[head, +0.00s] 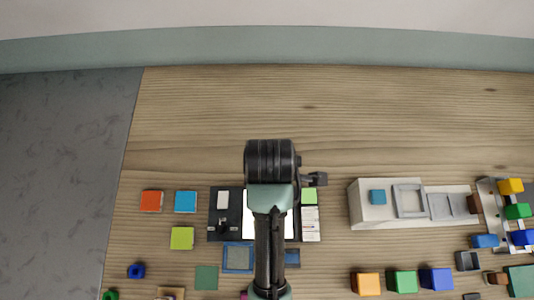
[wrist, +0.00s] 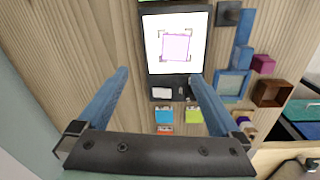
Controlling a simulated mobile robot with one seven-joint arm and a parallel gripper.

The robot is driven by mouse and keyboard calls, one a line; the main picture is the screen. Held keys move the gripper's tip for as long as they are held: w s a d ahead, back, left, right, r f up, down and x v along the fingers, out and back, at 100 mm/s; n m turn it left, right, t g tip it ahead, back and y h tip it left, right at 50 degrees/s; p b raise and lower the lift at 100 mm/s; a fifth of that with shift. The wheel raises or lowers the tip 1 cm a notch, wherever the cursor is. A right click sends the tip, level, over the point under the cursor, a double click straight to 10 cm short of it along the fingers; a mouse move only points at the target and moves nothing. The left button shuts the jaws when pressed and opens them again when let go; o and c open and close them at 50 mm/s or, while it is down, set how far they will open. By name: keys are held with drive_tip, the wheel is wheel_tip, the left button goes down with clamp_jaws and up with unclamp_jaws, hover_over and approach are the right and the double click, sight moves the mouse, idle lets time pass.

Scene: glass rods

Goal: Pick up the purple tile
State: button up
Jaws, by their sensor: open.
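A small purple piece (wrist: 263,64) lies at the right of the wrist view, beside a blue strip and above a brown open box; a sliver of it shows at the bottom of the head view (head: 243,295), beside my arm. A pale pink-purple square (wrist: 177,47) with dark corner marks shows on the white face of a black-framed panel (wrist: 150,62); I cannot tell whether it is a tile or a marking. My gripper (wrist: 158,74) is open and empty, its two blue fingers wide apart near the panel's edge. In the head view my arm hides most of the panel.
An orange-red tile (head: 151,201), a blue tile (head: 186,202) and a yellow-green tile (head: 182,238) lie left of the panel. A white block (head: 362,212) stands right of it. Several coloured cubes sit at the lower right. The far part of the wooden table (head: 310,115) is clear.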

drive_tip(key=shift+n+g, duration=0.3)
drive_tip(key=shift+g, duration=0.1)
drive_tip(key=f, duration=0.2)
drive_tip(key=s+f, duration=0.1)
drive_tip(key=f, duration=0.2)
drive_tip(key=s+f, duration=0.1)
drive_tip(key=f, duration=0.2)
drive_tip(key=shift+s+d+p, duration=0.15)
drive_tip(key=shift+s+p, duration=0.05)
drive_tip(key=shift+p, duration=0.1)
drive_tip(key=shift+w+f+p, duration=0.15)
drive_tip(key=shift+f+p, duration=0.4)
drive_tip(key=shift+f, duration=2.35)
drive_tip(key=c, duration=1.5)
drive_tip(key=shift+r, duration=0.1)
